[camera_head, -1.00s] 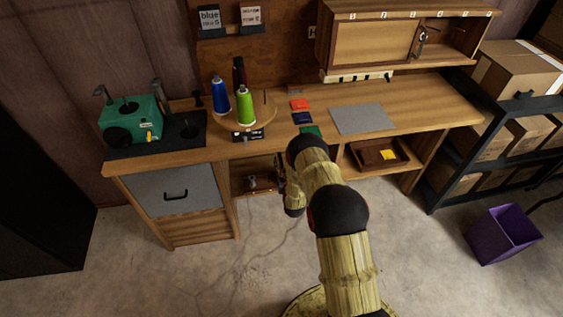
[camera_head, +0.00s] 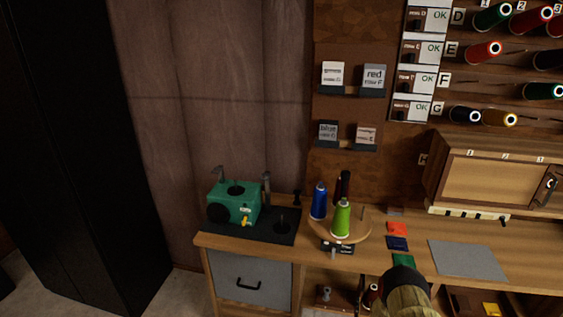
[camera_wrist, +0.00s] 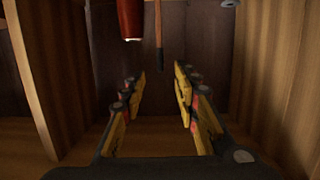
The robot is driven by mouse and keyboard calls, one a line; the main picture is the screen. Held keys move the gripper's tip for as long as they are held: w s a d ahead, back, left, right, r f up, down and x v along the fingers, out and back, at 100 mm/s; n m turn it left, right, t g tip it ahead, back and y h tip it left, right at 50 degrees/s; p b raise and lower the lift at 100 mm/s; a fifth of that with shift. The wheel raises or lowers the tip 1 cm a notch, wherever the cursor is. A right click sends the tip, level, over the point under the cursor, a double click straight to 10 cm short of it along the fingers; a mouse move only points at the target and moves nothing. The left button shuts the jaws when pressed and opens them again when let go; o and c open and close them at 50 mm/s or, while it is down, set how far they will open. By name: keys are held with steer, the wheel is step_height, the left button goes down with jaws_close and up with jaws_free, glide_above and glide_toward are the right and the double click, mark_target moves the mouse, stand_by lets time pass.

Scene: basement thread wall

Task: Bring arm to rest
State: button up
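My gripper (camera_wrist: 160,90) shows in the wrist view with its two yellow and black fingers spread apart and nothing between them. It faces into a wooden compartment with side walls and a dark back. A red cylindrical thing (camera_wrist: 130,18) and a thin brown rod (camera_wrist: 158,25) show beyond the fingers at the top. In the head view only the upper part of my arm shows at the bottom, in front of the workbench (camera_head: 375,255); the fingers are not clearly seen there.
On the bench stand a green machine (camera_head: 234,204), a round wooden stand (camera_head: 357,238) with blue (camera_head: 319,203), green (camera_head: 341,219) and dark spools, colored cards and a grey mat (camera_head: 466,258). A thread rack (camera_head: 505,95) is on the wall. A black cabinet (camera_head: 75,150) stands at left.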

steer(key=s+a+f+g+y, duration=0.3)
steer(key=s+a+f+g, duration=0.1)
steer(key=s+f+g, duration=0.65)
steer(key=s+a+r+n+p, duration=0.1)
steer(key=s+a+r, duration=0.4)
steer(key=r, duration=1.7)
steer(key=s+a+r+n+y+p, duration=0.1)
steer(key=s+a+r+p, duration=0.2)
steer(key=s+r, duration=0.9)
steer(key=s+a+r+n+t+p, duration=0.1)
steer(key=s+a+r+p, duration=0.2)
steer(key=r, duration=2.9)
steer(key=s+a, duration=0.3)
steer(key=s, duration=0.3)
steer(key=shift+s+a+r+y, duration=0.15)
steer(key=shift+a+r+y, duration=0.15)
steer(key=shift+a+r, duration=0.1)
